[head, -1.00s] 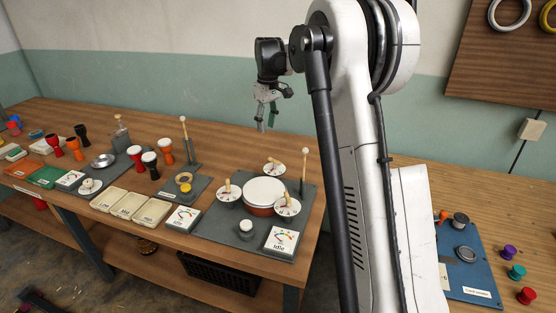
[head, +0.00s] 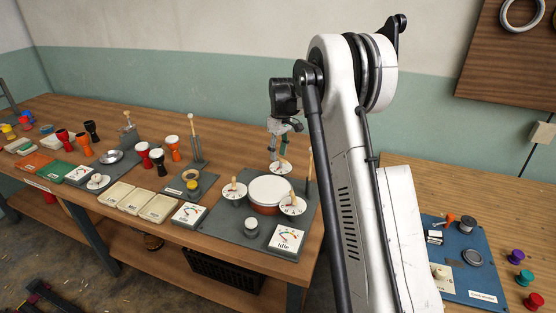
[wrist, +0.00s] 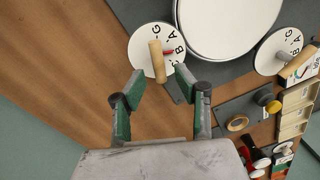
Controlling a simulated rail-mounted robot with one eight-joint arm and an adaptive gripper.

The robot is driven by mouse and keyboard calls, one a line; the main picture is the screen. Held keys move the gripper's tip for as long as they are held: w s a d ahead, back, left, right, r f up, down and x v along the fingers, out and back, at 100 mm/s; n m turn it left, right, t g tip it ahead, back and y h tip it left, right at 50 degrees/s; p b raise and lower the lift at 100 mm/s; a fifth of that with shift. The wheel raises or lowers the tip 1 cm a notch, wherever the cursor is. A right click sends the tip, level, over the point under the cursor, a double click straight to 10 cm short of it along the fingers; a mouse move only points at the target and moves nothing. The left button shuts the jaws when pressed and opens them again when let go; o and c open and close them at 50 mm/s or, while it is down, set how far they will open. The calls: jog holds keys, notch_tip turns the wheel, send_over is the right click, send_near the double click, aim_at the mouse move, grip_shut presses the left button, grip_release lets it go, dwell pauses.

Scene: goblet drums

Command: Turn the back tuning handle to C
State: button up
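The back tuning handle is a light wooden peg (wrist: 157,62) on a white round dial (wrist: 142,44) beside the drum. The letters G, A and B show on this dial, with a red mark near A and B. C is not visible. In the head view the back dial (head: 280,168) stands behind the white-topped drum (head: 270,189), its handle mostly hidden by my gripper (head: 278,157). In the wrist view my gripper (wrist: 160,80) is open, its green-padded fingers apart. The peg lies just ahead of the gap between the fingertips; I cannot tell if they touch it.
Two other dials with wooden handles stand left (head: 234,190) and right (head: 293,205) of the drum. An upright stick (head: 309,170) rises behind the drum's right side. An "Idle" gauge (head: 287,238) sits at the front. Drums and trays fill the bench leftward.

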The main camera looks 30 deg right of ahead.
jog(key=shift+a+f, duration=0.1)
jog(key=shift+f, duration=1.3)
grip_shut()
